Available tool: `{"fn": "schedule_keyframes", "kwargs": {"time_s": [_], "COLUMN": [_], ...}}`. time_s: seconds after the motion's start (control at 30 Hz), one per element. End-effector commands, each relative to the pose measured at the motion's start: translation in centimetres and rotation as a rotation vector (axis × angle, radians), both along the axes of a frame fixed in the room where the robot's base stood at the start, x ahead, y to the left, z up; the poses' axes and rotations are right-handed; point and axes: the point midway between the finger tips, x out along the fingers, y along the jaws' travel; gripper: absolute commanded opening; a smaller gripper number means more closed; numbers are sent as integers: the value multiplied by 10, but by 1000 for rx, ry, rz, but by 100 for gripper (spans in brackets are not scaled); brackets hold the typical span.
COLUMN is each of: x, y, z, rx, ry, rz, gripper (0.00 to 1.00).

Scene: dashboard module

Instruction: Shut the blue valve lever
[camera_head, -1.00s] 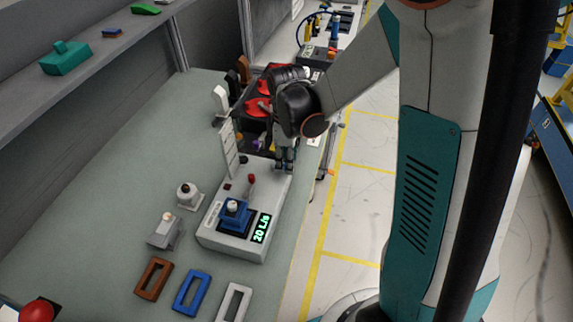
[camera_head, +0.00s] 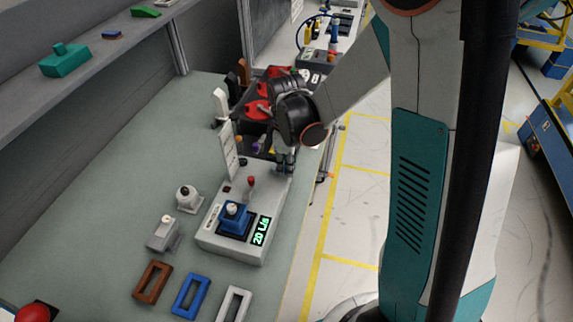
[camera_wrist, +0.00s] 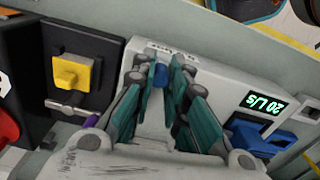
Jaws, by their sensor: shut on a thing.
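The grey dashboard module (camera_head: 228,245) stands on the bench. My gripper (camera_head: 285,166) is at its far right end in the head view, with its fingers partly hidden by the wrist. In the wrist view, the blue valve lever (camera_wrist: 161,76) shows as a small blue piece between the fingertips of my gripper (camera_wrist: 161,74). The fingers are shut on it. Most of the lever is hidden by the fingers. The module's green display (camera_head: 261,230) reads 20 L/s; it also shows in the wrist view (camera_wrist: 265,103).
On the module are a red-tipped lever (camera_head: 251,182), a blue block with a white knob (camera_head: 233,218) and an upright white panel (camera_head: 228,150). Brown, blue and white frames lie on the near bench.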

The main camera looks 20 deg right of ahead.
Motion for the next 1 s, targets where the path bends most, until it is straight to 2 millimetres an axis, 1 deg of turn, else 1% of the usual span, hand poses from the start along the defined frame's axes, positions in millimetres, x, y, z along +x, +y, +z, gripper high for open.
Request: {"fn": "schedule_keyframes", "kwargs": {"time_s": [0.17,0.37,1.0], "x": [-1,-4,-10], "y": [2,7,32], "z": [0,-1,-1], "rx": [0,1,1], "ry": [0,-1,-1], "rz": [-56,-187,-789], "gripper": [0,0,0]}}
